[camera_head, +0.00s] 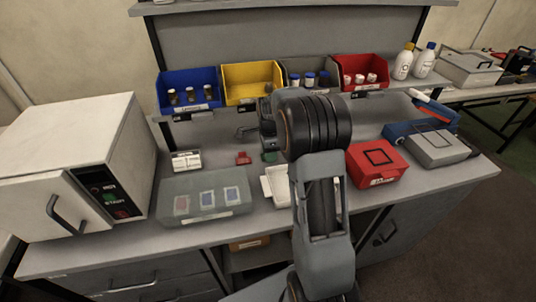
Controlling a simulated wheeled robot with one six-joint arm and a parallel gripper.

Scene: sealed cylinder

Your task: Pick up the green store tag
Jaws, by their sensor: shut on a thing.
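The green store tag (270,157) is a small dark green piece near the middle of the grey worktop, just left of my arm. My gripper (268,147) points down at it from above, partly hidden behind my wrist and forearm. The jaws are shut on the green tag; the fingertips are small and dark in this view. The tag is at or very near the worktop surface; I cannot tell whether it touches. A similar red tag (243,158) lies to the left, apart from my gripper.
A white tray (275,188) and a translucent box with coloured cards (207,196) are in front. A red case (376,163) stands right, a white oven-like machine (80,165) left. Blue (187,80), yellow (251,76), grey and red bins hang behind.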

